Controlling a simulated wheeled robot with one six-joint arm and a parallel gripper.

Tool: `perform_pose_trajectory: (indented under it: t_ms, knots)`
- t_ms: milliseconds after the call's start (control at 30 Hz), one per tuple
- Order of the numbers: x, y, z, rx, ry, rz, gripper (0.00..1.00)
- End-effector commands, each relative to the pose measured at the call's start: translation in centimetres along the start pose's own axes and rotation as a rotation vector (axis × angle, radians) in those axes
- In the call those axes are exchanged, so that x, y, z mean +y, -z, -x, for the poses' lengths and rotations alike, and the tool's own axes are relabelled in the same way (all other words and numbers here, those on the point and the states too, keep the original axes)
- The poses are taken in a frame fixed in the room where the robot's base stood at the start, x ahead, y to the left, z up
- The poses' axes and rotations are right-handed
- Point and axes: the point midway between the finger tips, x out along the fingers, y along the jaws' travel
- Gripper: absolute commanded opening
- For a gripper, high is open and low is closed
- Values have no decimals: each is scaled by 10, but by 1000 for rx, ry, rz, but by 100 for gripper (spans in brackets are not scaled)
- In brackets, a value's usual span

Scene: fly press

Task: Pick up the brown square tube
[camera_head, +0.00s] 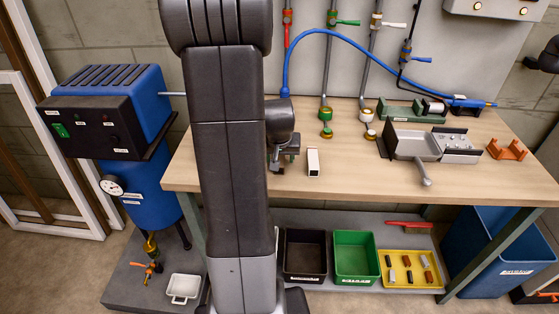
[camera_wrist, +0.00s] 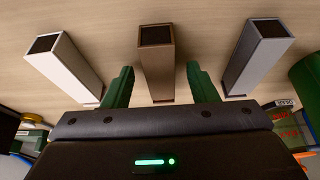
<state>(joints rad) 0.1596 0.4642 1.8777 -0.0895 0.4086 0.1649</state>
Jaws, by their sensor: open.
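The brown square tube (camera_wrist: 156,72) is in the middle of the wrist view, with its dark open end at the top of the picture. My gripper (camera_wrist: 160,80) is open, with one green finger on each side of the tube and a gap visible on both sides. In the head view my gripper (camera_head: 283,158) is low over the wooden workbench, partly behind my arm. I cannot make out the brown tube there.
One white tube (camera_head: 313,161) shows on the workbench (camera_head: 350,180). A grey tray fixture (camera_head: 415,146) and an orange bracket (camera_head: 507,150) stand farther right.

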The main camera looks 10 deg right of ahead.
Motion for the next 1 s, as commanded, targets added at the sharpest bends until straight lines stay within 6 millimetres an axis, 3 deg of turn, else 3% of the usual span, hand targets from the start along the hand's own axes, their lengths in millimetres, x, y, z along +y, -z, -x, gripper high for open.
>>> perform_pose_trajectory:
  t_ms: [100, 300, 367, 667, 1000]
  knots:
    - [0, 0, 0, 0, 0, 0, 51]
    - [0, 0, 0, 0, 0, 0, 12]
    - [0, 0, 0, 0, 0, 0, 3]
    - [0, 2, 5, 2, 0, 0, 3]
    - [0, 26, 60, 6, 1, 0, 3]
